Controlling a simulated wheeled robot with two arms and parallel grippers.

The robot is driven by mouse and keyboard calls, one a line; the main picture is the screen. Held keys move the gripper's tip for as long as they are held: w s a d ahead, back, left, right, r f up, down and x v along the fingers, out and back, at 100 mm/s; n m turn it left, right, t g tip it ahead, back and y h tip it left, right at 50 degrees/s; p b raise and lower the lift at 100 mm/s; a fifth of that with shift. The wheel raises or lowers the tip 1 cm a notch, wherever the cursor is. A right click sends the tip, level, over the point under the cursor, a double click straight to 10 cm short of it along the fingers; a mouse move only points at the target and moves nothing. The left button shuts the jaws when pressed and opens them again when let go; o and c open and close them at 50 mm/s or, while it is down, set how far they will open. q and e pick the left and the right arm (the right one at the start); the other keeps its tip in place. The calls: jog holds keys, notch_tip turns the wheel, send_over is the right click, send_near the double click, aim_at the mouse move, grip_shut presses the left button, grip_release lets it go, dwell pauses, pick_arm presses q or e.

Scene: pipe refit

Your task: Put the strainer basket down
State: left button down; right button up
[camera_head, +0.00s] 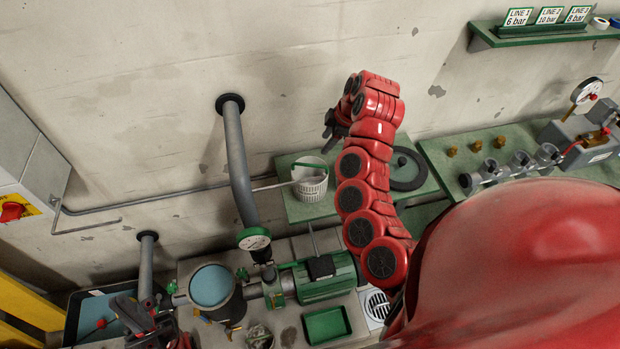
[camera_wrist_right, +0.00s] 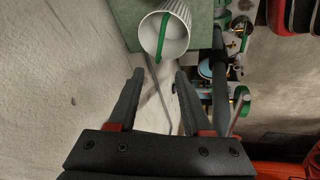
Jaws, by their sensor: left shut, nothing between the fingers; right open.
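The strainer basket (camera_head: 312,187) is white, ribbed and has a green handle. It stands on the left part of a green shelf (camera_head: 290,160) by the wall and looks upright. In the right wrist view the basket (camera_wrist_right: 165,42) is beyond the fingertips, apart from them. My right gripper (camera_head: 328,124) is open and empty, above the basket near the wall; its two fingers show in the wrist view (camera_wrist_right: 160,74). My left gripper (camera_head: 135,318) is shut and empty at the lower left, partly cut off by the frame edge.
Below are an open housing (camera_head: 212,285), a green pump (camera_head: 325,275) and a green tray (camera_head: 326,324).

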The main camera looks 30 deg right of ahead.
jog(key=s+d, duration=0.1)
jog(key=b, duration=0.8)
send_near(314, 165)
jog(key=f, duration=0.1)
jog(key=shift+m, duration=0.4)
jog(key=p+x, duration=0.2)
jog(key=x, duration=0.3)
jog(key=shift+w+a+f, duration=0.1)
jog(key=shift+a+f, duration=0.05)
jog(key=p+x, duration=0.1)
jog(key=x, duration=0.2)
jog(key=shift+w+f+p, duration=0.2)
jog(key=shift+f+p, duration=0.1)
jog(key=shift+p, duration=0.1)
jog(key=shift+w+f, duration=0.15)
jog(key=shift+f, duration=0.1)
